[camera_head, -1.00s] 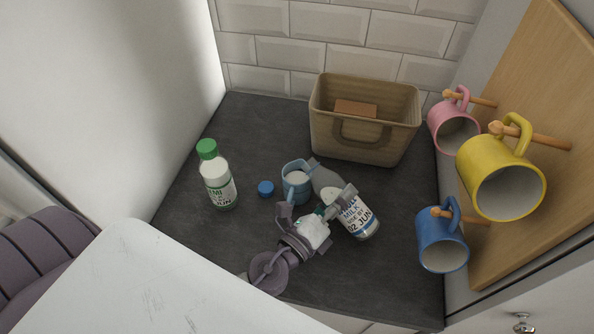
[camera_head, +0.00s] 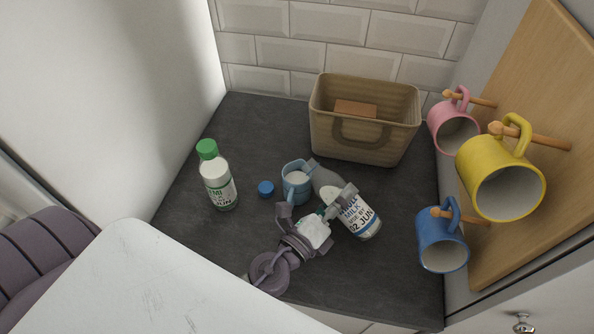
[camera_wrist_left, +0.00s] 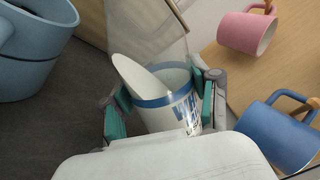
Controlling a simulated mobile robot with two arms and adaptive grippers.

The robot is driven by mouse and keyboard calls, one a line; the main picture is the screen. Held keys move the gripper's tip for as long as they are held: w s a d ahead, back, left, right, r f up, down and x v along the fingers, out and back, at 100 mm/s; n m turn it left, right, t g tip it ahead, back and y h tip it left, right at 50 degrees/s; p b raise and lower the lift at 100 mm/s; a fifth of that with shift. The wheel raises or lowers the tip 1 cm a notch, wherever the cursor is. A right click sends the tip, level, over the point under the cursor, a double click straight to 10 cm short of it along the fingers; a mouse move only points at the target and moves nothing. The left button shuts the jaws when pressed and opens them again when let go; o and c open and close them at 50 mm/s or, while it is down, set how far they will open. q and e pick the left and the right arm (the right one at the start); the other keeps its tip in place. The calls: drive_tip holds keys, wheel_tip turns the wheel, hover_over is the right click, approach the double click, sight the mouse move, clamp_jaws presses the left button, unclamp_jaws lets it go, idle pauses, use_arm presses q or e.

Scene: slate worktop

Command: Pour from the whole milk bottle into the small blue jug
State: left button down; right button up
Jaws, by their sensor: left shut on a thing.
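My left gripper (camera_head: 335,207) is shut on the whole milk bottle (camera_head: 361,219), which is tilted with its neck toward the small blue jug (camera_head: 297,190). The bottle's mouth is at the jug's rim, and white milk shows inside the jug. In the left wrist view the gripper's green-padded fingers (camera_wrist_left: 160,105) hold the bottle (camera_wrist_left: 183,110) from both sides, with a slanted milk surface inside it. The jug (camera_wrist_left: 30,50) is at the upper left there. My right gripper is not in view.
A green-capped semi milk bottle (camera_head: 218,183) stands at the left. A blue cap (camera_head: 265,188) lies beside the jug. A tan basket (camera_head: 377,146) stands behind. Pink (camera_head: 453,130), yellow (camera_head: 490,175) and blue (camera_head: 436,247) mugs hang on pegs at the right.

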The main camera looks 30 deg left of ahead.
sight(340, 187)
use_arm(q)
drive_tip(key=shift+d+r+n+p, duration=0.15)
drive_tip(key=shift+r+n+p, duration=0.4)
drive_tip(key=shift+r+n, duration=0.3)
idle(1.5)
drive_tip(key=shift+a+r+n+p, duration=0.2)
drive_tip(key=shift+r+n+p, duration=0.1)
drive_tip(key=shift+r+n, duration=0.3)
drive_tip(key=shift+a+r+n+p, duration=0.15)
drive_tip(key=shift+r+n+p, duration=0.15)
drive_tip(key=shift+n, duration=0.35)
idle(2.1)
